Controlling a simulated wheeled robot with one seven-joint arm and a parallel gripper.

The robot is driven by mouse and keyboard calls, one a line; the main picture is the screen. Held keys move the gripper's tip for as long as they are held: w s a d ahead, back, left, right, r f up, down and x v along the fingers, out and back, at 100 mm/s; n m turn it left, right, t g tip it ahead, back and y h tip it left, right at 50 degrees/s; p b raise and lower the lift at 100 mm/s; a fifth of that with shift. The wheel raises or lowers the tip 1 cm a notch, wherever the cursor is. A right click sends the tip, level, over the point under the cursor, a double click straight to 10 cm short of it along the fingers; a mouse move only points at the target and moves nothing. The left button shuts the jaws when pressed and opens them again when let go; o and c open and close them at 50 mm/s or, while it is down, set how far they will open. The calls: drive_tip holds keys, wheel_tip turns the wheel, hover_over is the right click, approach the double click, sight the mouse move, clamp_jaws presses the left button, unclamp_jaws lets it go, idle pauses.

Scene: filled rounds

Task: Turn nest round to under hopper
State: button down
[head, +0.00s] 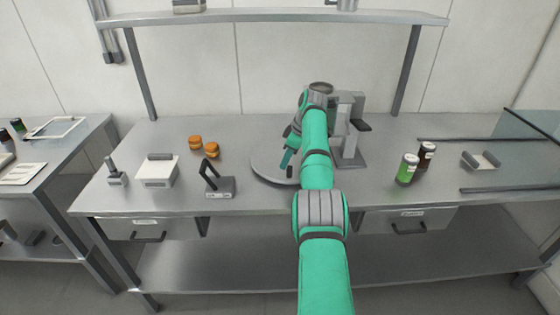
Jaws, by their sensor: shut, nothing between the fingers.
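A round grey turntable disc (262,172) lies on the steel bench, partly hidden behind my arm. Just right of it stands a grey upright frame (352,150) with a base plate and a dark lever at its side.
Left on the bench are two orange-brown rounds (203,147), a white box (158,171), a black-handled tool (218,181) and a small grey stand (115,172). Right are a green jar (406,170), a dark jar (426,154) and a grey holder (480,161). A shelf (270,16) spans above.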

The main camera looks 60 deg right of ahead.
drive_tip(key=shift+s+d, duration=0.35)
drive_tip(key=shift+s, duration=0.7)
drive_tip(key=shift+s+d, duration=0.2)
drive_tip(key=shift+s, duration=0.1)
